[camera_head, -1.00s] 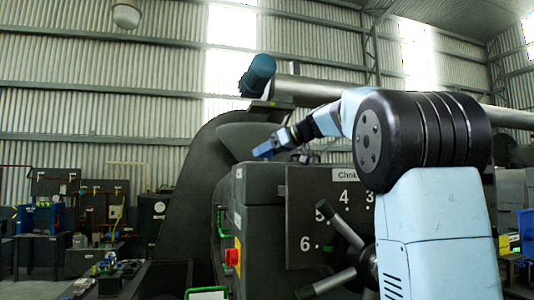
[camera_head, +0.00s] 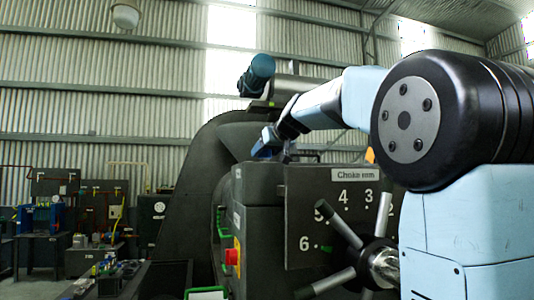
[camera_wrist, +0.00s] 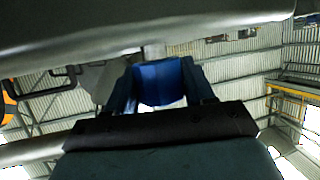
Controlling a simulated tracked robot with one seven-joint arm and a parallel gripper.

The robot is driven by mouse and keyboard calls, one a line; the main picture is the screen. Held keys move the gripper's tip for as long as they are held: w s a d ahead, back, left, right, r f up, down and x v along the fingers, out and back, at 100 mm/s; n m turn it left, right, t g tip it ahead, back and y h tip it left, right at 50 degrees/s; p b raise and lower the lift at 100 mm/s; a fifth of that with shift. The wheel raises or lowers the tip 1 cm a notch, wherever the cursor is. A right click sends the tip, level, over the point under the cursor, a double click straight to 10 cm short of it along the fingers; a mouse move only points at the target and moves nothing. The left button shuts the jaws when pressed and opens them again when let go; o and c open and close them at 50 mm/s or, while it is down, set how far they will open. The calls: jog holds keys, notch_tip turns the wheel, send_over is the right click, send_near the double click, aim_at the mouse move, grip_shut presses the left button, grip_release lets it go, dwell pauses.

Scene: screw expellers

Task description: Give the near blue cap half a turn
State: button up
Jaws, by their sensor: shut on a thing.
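The near blue cap (camera_wrist: 160,82) shows in the wrist view, upper middle, on a short pale neck below a large grey rounded surface. My gripper (camera_wrist: 160,90) has one finger on each side of the cap and is shut on it. In the head view my gripper (camera_head: 267,144) is at the top of the dark machine, behind the choke panel. There the cap cannot be told apart from the blue fingers. No mark shows how far the cap is turned.
The choke panel (camera_head: 330,205), with numbers and a spoked handle (camera_head: 375,258), stands close under my arm. A red switch (camera_head: 232,257) is on the machine's side. A teal-ended cylinder (camera_head: 257,75) lies above my gripper. Benches (camera_head: 60,235) stand far left.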

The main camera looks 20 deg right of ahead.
jog(key=shift+w+a+m+h, duration=0.1)
jog(key=shift+m+h, duration=3.3)
jog(key=shift+h, duration=0.6)
jog(key=m+g+h, duration=0.2)
jog(key=m+h, duration=0.1)
jog(key=m+g+h, duration=0.3)
jog(key=m, duration=0.1)
jog(key=shift+w+a+f, duration=0.1)
jog(key=m+g+h, duration=0.1)
jog(key=m+g, duration=0.1)
jog(key=m+g+h, duration=0.1)
jog(key=m+g, duration=0.1)
jog(key=g, duration=0.1)
jog(key=shift+m+h, duration=0.3)
jog(key=shift+m+g+h, duration=0.3)
jog(key=shift+m+g, duration=1.4)
jog(key=shift+g, duration=0.7)
jog(key=o, duration=0.8)
jog(key=shift+o, duration=0.9)
jog(key=shift+m, duration=0.3)
jog(key=shift+d, duration=0.2)
